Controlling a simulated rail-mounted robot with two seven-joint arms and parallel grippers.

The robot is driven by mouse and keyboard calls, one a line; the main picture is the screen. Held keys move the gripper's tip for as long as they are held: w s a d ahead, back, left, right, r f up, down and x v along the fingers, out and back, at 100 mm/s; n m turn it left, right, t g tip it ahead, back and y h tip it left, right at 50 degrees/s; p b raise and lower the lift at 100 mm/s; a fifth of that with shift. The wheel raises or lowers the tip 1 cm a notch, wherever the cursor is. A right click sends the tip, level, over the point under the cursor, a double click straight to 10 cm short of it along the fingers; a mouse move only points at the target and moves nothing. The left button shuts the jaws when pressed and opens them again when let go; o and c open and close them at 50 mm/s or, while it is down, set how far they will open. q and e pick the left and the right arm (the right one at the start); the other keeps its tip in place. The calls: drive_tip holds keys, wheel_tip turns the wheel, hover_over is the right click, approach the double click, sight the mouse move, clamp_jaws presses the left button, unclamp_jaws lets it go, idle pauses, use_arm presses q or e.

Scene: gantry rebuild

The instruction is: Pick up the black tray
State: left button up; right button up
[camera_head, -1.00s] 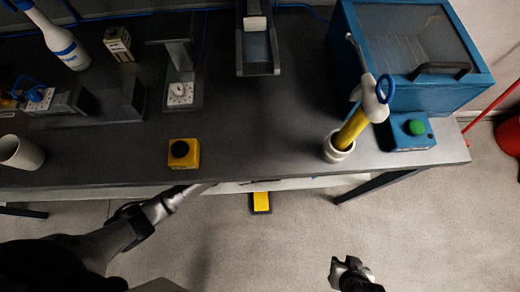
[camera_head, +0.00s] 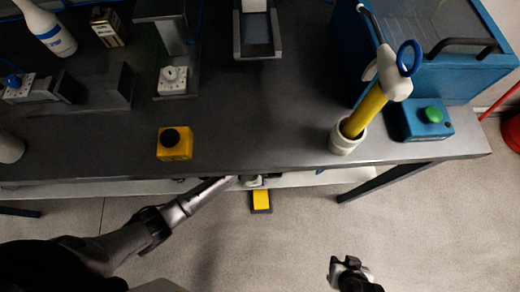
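I cannot clearly make out a black tray. My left arm reaches in from the left to the table's front edge, and its gripper (camera_head: 251,181) is at the lower shelf just under that edge. The gripper is small and partly hidden, so I cannot tell whether it is open or holds anything. My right gripper (camera_head: 350,270) hangs low at the bottom right over the floor, away from the table; its finger state is unclear.
The dark table (camera_head: 260,120) carries a yellow button box (camera_head: 175,144), a white cup with a yellow-handled tool (camera_head: 368,108), a green-button box (camera_head: 424,119) and a blue cabinet (camera_head: 340,48). The pale lower shelf (camera_head: 325,181) lies below. A yellow-black pedal (camera_head: 261,201) is on the floor.

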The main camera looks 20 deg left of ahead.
use_arm(q)
drive_tip(key=shift+f, duration=0.15)
clamp_jaws()
idle(0.5)
